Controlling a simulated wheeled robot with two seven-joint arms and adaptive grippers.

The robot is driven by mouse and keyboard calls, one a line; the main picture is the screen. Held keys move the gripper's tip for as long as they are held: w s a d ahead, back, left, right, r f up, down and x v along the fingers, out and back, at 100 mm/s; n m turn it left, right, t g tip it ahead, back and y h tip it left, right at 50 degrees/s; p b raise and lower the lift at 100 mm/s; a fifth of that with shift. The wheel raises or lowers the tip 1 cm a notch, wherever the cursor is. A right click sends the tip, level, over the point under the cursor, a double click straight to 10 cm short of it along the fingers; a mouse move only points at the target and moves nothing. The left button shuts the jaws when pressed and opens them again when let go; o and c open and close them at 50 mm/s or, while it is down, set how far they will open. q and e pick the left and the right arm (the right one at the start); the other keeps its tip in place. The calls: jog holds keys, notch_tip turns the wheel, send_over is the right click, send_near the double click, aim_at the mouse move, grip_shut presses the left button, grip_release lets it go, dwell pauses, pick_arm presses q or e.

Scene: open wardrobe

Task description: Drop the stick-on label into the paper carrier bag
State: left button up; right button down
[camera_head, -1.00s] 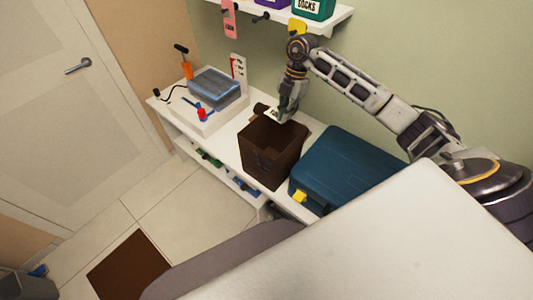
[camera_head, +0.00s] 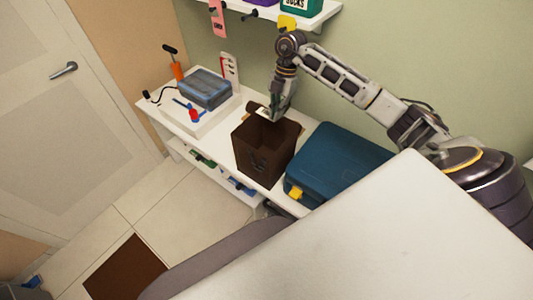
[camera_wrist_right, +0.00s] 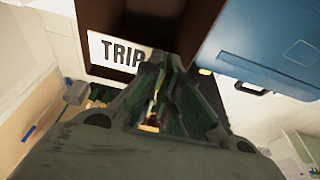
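The brown paper carrier bag (camera_head: 263,165) stands upright and open on the white bench. My right gripper (camera_head: 275,113) points down at the bag's open top, near its back rim. It is shut on the white stick-on label (camera_head: 264,116). In the right wrist view the label (camera_wrist_right: 112,50) reads "TRIP" and juts out from the fingertips (camera_wrist_right: 165,68), in front of the bag (camera_wrist_right: 188,22). The part of the label between the fingers is hidden. My left gripper is not in view.
A blue case (camera_head: 335,165) lies right of the bag. A dark roll lies behind the bag. A shelf (camera_head: 318,20) hangs above. A pale surface (camera_head: 350,230) fills the lower right.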

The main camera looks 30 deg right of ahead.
jog(key=shift+w+d+b+x, duration=0.1)
jog(key=shift+d+b+x, duration=0.1)
jog(key=shift+b+x, duration=0.65)
jog(key=shift+w+d+b+x, duration=0.1)
jog(key=shift+d+b+x, duration=0.15)
jog(key=shift+b+x, duration=0.6)
jog(key=shift+w+d+b+x, duration=0.15)
jog(key=shift+b+x, duration=0.4)
jog(key=shift+x, duration=0.6)
jog(key=shift+s+f, duration=0.15)
jog(key=shift+f, duration=0.05)
jog(key=c, duration=2.1)
grip_release()
jog(key=o, duration=0.5)
jog(key=shift+o, duration=0.2)
jog(key=shift+r, duration=0.1)
jog(key=v, duration=0.7)
jog(key=shift+r, duration=0.15)
jog(key=shift+s+d, duration=0.1)
